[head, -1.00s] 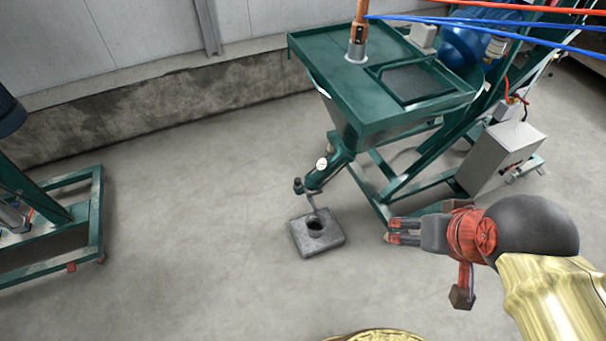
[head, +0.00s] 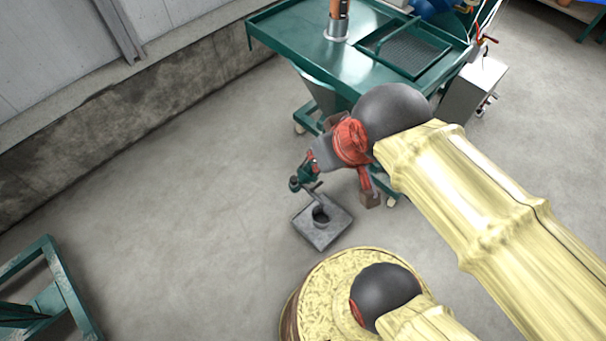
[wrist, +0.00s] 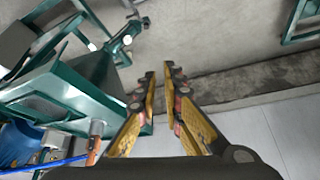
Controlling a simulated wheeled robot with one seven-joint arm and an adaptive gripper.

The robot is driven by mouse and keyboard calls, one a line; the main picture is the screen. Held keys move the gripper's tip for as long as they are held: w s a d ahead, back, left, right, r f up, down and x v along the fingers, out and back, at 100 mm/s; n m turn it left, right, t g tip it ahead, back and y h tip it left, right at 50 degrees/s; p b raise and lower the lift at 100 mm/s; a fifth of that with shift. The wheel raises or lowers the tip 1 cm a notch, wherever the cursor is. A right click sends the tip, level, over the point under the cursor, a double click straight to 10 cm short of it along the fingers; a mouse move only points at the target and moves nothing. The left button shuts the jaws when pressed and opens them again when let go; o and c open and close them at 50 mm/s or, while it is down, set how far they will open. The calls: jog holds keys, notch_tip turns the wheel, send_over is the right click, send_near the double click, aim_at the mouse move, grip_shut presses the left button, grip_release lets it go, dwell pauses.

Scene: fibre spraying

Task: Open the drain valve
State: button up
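The drain valve (head: 296,183) is on the lower end of the green outlet pipe under the hopper. It sits above a grey floor block (head: 335,236) with a round hole. In the head view my gripper (head: 314,163) overlaps the pipe, hiding much of it and the gauge. In the wrist view the outlet pipe and valve (wrist: 121,44) lie up and left of the fingers, apart from them. My gripper (wrist: 160,72) is open and empty, with a clear gap between its fingers. I cannot tell the valve handle's position.
The green machine's table (head: 300,40) and hopper stand behind my arm. A grey box (head: 478,88) is at its right. Another green frame (head: 50,285) is at the lower left. The concrete floor left of the valve is clear up to the wall.

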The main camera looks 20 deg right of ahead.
jog(key=shift+s, duration=0.1)
grip_shut()
jog(key=w+d+f+g+h+b, duration=0.1)
jog(key=w+d+f+b, duration=0.1)
jog(key=w+d+f, duration=1)
jog(key=w+d+f+n+g+h+b, duration=0.15)
jog(key=w+d+f, duration=0.55)
jog(key=f, duration=1)
jog(key=w+d+f+m+g+h+b, duration=0.1)
jog(key=w+d+f+b, duration=0.2)
jog(key=w+d+f, duration=0.75)
jog(key=w+a+f+n+t+y, duration=0.1)
jog(key=w+f, duration=0.2)
jog(key=f, duration=0.6)
jog(key=w+a+f+n+y, duration=0.1)
jog(key=w+a+f, duration=0.15)
jog(key=f, duration=0.55)
jog(key=a+f+y, duration=0.1)
jog(key=a+f, duration=0.1)
jog(key=f, duration=0.5)
jog(key=a+f+n+y+b, duration=0.1)
jog(key=a+f, duration=0.1)
jog(key=f, duration=0.6)
jog(key=shift+a+f+y+b, duration=0.2)
jog(key=shift+a+y+b, duration=0.05)
jog(key=shift+y+b, duration=0.1)
jog(key=shift+s+n+t, duration=0.1)
jog(key=shift+n+t, duration=0.15)
